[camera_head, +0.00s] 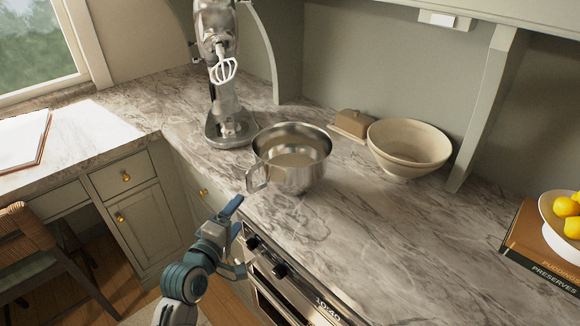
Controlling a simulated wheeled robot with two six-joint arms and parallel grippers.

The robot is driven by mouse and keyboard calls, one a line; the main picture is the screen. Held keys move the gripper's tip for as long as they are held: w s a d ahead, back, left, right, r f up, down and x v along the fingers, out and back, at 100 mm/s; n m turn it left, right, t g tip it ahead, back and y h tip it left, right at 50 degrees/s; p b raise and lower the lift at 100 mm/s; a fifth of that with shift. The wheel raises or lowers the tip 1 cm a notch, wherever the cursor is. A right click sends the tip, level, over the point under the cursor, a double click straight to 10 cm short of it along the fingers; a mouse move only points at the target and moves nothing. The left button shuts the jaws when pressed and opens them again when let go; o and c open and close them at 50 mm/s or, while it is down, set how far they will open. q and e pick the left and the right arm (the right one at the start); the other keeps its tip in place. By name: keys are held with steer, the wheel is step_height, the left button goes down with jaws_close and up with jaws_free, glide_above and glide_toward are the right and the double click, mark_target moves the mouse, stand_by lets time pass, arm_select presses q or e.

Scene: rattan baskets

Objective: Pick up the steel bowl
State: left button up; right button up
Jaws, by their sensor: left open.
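The steel bowl (292,163) is a shiny metal mixing bowl with a loop handle (257,178) on its left side. My left gripper (241,234) is open and empty, in front of the counter edge. It is below and a little left of the bowl's handle in the picture, apart from it. My right gripper is not in view.
A steel stand mixer (228,110) stands behind and left of the bowl. A cream bowl (408,147) and a brown butter dish (352,124) are behind right. Books (540,240) with a lemon bowl (561,228) are at far right.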

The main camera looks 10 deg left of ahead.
mark_target(249, 184)
arm_select(q)
steer(key=shift+n+t, duration=0.5)
steer(key=shift+n, duration=0.4)
steer(key=p+x, duration=0.1)
steer(key=x, duration=0.2)
steer(key=r+p+x, duration=0.1)
steer(key=x, duration=0.3)
steer(key=a+r+x, duration=0.1)
steer(key=x, duration=0.3)
steer(key=shift+w+d+p, duration=0.1)
steer(key=shift+w+p, duration=0.2)
steer(key=shift+p, duration=0.1)
steer(key=shift+w+d+f, duration=0.1)
steer(key=shift+w+f, duration=0.05)
steer(key=shift+w, duration=0.35)
steer(key=shift+s, duration=0.1)
steer(key=c, duration=0.7)
steer(key=shift+c, duration=0.2)
